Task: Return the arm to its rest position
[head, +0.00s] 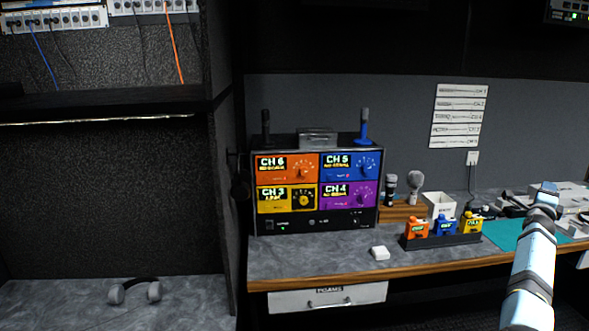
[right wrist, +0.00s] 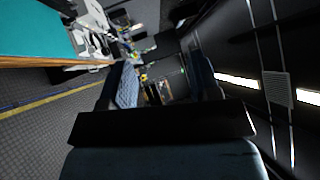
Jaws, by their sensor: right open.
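My right arm (head: 534,265) comes up from the lower right edge of the head view, in front of the desk's right part. Its end, with the right gripper (head: 548,188), is raised near the teal mat (head: 503,233). In the right wrist view the right gripper (right wrist: 164,88) has its two fingers apart with nothing between them. The teal mat also shows at the upper left there (right wrist: 35,28). My left gripper and arm are not in view.
The desk (head: 330,256) holds a rack of coloured channel modules (head: 318,190), a small white block (head: 380,253) and a dark holder (head: 440,241) with orange, blue and yellow packs. Grey headphones (head: 135,290) lie on the left counter. Open aisle floor (right wrist: 55,125) shows in the wrist view.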

